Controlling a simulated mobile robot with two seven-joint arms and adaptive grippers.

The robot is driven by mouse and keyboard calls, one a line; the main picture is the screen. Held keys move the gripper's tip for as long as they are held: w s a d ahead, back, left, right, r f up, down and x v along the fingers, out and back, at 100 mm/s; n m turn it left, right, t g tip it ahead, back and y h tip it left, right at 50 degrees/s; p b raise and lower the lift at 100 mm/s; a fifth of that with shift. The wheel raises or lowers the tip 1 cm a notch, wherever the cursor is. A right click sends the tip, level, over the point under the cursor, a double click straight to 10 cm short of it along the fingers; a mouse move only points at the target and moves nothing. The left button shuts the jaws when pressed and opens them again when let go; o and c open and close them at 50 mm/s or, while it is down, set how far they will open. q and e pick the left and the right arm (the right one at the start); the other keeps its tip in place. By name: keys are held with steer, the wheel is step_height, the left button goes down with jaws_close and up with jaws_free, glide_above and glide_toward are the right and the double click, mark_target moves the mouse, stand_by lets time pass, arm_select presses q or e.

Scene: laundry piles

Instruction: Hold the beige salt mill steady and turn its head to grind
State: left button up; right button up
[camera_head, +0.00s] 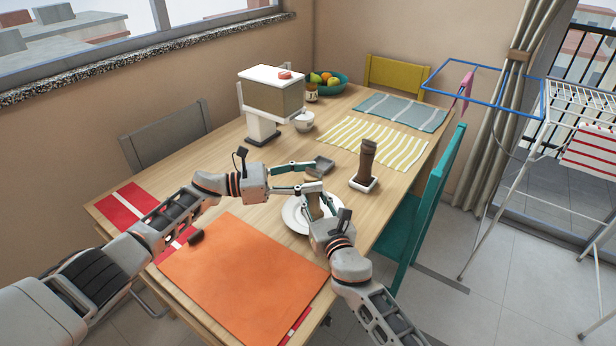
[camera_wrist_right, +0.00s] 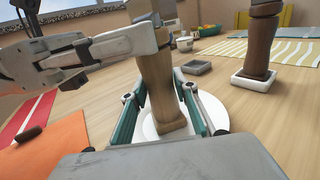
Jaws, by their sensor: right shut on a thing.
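The beige salt mill (camera_wrist_right: 158,85) stands upright over a white plate (camera_wrist_right: 203,108) in the right wrist view. In the head view the mill (camera_head: 314,206) is partly covered by both grippers. My right gripper (camera_wrist_right: 160,100) is shut on the mill's lower body, a finger on each side. My left gripper (camera_head: 318,178) comes in from the left at the height of the mill's upper part. Its fingers are spread apart, one in front of the mill in the right wrist view. Contact between them and the mill's head cannot be told.
A darker brown mill (camera_head: 367,160) stands in a white square dish (camera_head: 363,184) to the right. A small grey dish (camera_head: 320,166) lies behind the plate. An orange mat (camera_head: 240,280) covers the near table. A white-topped box-like stand (camera_head: 270,95) is farther back.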

arm_select(q)
steer(key=shift+a, duration=0.1)
steer(key=s+a, duration=0.2)
steer(key=a, duration=0.9)
steer(key=shift+s+a, duration=0.2)
steer(key=shift+a, duration=0.15)
